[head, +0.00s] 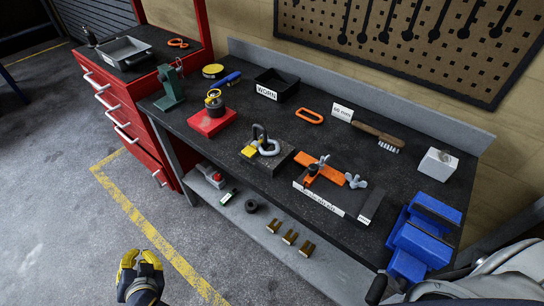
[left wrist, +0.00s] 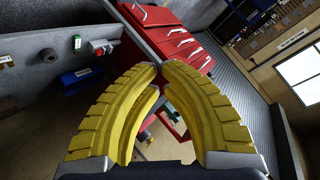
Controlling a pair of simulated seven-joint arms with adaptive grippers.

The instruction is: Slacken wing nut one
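A dark block fixture (head: 345,198) with a white label on its front edge sits on the bench, right of centre. An orange strap (head: 318,170) lies across its left part. One grey wing nut (head: 356,181) stands at the fixture's right; another wing-shaped grey piece (head: 323,161) stands near the strap's far side. I cannot tell which is number one. My left gripper (head: 139,257), with yellow fingers, is over the floor, far left of the fixture. It looks empty, with a narrow gap between its fingertips (left wrist: 160,68).
A shackle block (head: 268,152), red box (head: 212,121), green stand (head: 172,88), orange ring (head: 309,116), brush (head: 378,135) and blue vise (head: 424,235) share the bench (head: 240,171). A red cabinet (head: 125,110) stands left. Floor around my left gripper is clear.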

